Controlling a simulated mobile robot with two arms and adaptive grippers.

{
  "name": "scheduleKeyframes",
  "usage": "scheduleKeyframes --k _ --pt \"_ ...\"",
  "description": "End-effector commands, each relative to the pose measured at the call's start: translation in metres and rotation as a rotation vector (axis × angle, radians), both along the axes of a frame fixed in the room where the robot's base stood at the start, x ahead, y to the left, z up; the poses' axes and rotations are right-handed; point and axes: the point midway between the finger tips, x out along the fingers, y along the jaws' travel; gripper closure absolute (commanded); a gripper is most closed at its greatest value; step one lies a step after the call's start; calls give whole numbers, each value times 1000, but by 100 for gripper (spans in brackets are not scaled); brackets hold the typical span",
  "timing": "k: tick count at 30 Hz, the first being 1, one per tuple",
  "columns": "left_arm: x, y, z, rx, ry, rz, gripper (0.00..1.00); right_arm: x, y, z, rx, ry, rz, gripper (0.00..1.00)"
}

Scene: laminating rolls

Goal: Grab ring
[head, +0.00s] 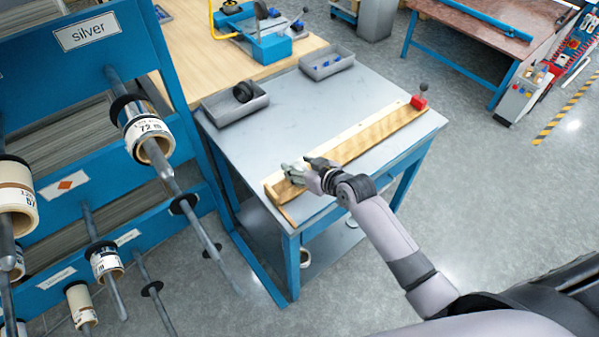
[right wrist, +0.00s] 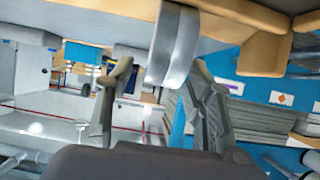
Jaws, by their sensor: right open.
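My right gripper (head: 304,173) is at the near left end of the long wooden board (head: 372,138) on the grey table. In the right wrist view the fingers of the right gripper (right wrist: 160,66) are open. A light grey, ring-like part (right wrist: 176,45) stands between the fingertips, by the wooden edge; I cannot tell whether a finger touches it. In the head view the hand mostly hides this spot. Black rings sit on the rack's rods, one at the upper rod (head: 127,106) and one lower (head: 183,204). My left gripper is not in view.
A blue rack (head: 75,180) with rods and labelled rolls (head: 150,138) stands at the left. A grey tray (head: 222,108) with black rings and another grey tray (head: 340,62) stand at the table's back. The table's middle (head: 290,125) is bare.

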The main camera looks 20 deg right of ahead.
Motion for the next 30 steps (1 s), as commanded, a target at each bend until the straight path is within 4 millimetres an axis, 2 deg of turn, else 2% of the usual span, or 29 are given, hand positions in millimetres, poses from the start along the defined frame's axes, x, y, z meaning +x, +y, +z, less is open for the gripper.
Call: scheduleKeyframes --k 6,27,30 --pt "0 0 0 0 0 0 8 0 0 -1 0 0 0 52" --pt "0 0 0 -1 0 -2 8 0 0 0 0 1 0 98" --pt "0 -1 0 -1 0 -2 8 0 0 0 0 1 0 100"
